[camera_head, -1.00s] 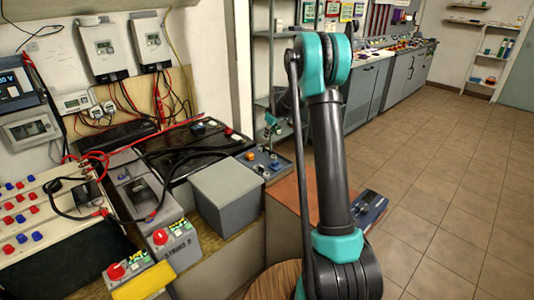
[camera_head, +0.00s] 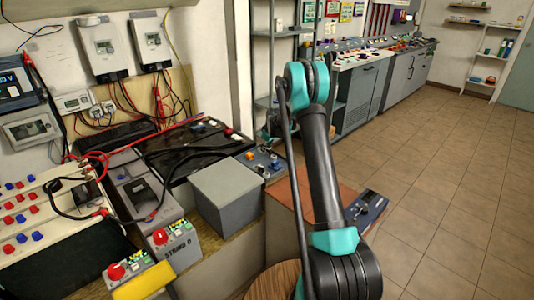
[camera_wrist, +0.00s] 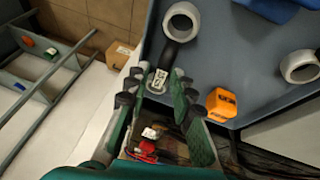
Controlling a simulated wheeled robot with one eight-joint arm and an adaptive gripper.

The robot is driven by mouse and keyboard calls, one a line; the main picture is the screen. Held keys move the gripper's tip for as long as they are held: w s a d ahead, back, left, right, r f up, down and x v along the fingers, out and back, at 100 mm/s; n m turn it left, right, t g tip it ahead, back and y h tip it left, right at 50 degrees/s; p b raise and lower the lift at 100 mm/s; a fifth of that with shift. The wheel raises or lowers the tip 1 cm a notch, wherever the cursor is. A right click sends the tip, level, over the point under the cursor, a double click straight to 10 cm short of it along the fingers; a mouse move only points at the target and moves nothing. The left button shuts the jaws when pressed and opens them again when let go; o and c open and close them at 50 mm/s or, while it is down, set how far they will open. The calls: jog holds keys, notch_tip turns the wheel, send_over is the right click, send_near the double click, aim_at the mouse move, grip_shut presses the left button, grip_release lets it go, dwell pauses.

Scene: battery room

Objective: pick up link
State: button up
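No part is clearly labelled as the link. In the wrist view, a small pale metal piece (camera_wrist: 157,81) lies at the end of a short dark stem on a blue-grey panel; it may be the link, but I cannot tell. My gripper (camera_wrist: 158,95) has its green, dark-tipped fingers apart, one on each side of this piece as seen from the wrist. I see no clear contact. An orange block (camera_wrist: 222,103) sits right of the right finger.
Two pale ring-shaped fittings, one upper (camera_wrist: 182,21) and one right (camera_wrist: 300,66), stand on the panel. A grey box (camera_head: 226,196) stands beside the blue-grey panel (camera_head: 262,162). Wired battery gear crowds the left bench. The tiled floor (camera_head: 450,180) at right is clear.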

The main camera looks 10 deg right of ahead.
jog(key=shift+f, duration=0.1)
grip_shut()
dwell(0.4)
